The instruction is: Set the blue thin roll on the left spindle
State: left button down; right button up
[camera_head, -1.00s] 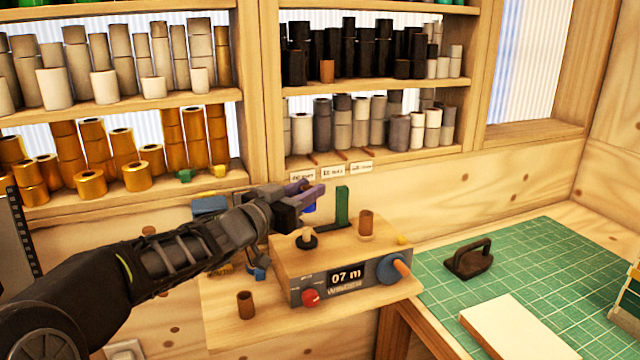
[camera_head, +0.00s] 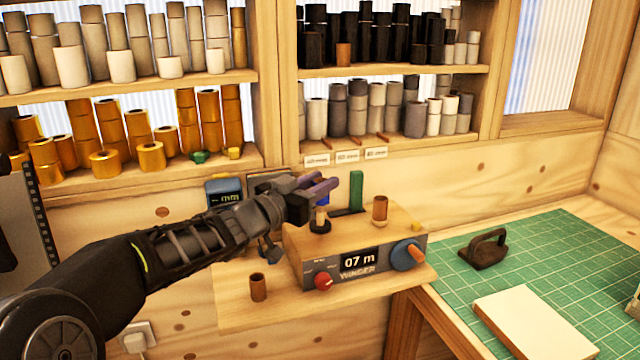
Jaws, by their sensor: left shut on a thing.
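My left gripper (camera_head: 326,186) is shut on the blue thin roll (camera_head: 323,198), which is mostly hidden between the fingers. It holds the roll directly above the left spindle (camera_head: 320,217), a pale peg on a black base on the wooden top of the winder (camera_head: 345,238). The roll appears to be at or just over the peg's tip; I cannot tell whether they touch. The right spindle carries a brown roll (camera_head: 380,209). My right gripper is not in view.
A green upright plate (camera_head: 356,191) stands behind the spindles. A brown tube (camera_head: 258,287) stands on the board at front left. A green cutting mat (camera_head: 530,262) with a dark iron-like tool (camera_head: 484,249) lies to the right. Shelves of rolls fill the back.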

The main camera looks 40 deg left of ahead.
aim_at(320, 212)
pick_arm(q)
jog(key=shift+f+b, duration=0.55)
jog(key=shift+f, duration=0.2)
jog(key=shift+f+b, duration=1.2)
jog(key=shift+f, duration=0.5)
jog(key=c, duration=1)
grip_release()
jog(key=s, duration=0.7)
jog(key=shift+s+a, duration=0.15)
jog(key=shift+s, duration=0.25)
